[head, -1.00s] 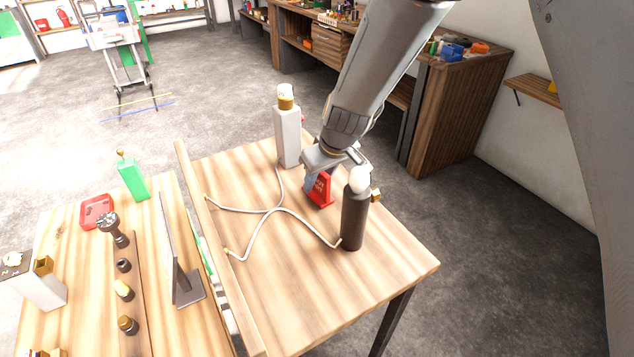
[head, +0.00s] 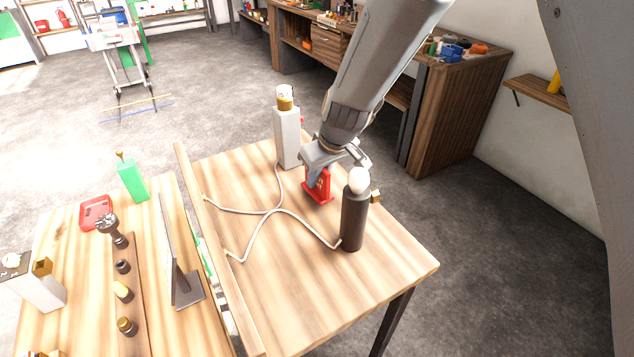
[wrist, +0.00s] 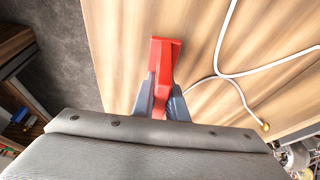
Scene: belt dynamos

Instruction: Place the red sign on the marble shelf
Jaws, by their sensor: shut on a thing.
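The red sign (head: 318,190) is upright on the wooden table, between the grey device and the black cylinder. My gripper (head: 320,178) is shut on it from above. In the wrist view the red sign (wrist: 163,60) sits between the two grey fingers of my gripper (wrist: 160,98). Its base appears at or very near the tabletop; I cannot tell whether it touches. No shelf that I can make out as marble is in view.
The black cylinder (head: 353,220) with a white bulb stands close to the right of the sign. The grey device (head: 287,138) stands behind left. White cables (head: 268,212) lie across the table (head: 300,290). A wooden wall shelf (head: 538,92) is at the far right. The table's front is clear.

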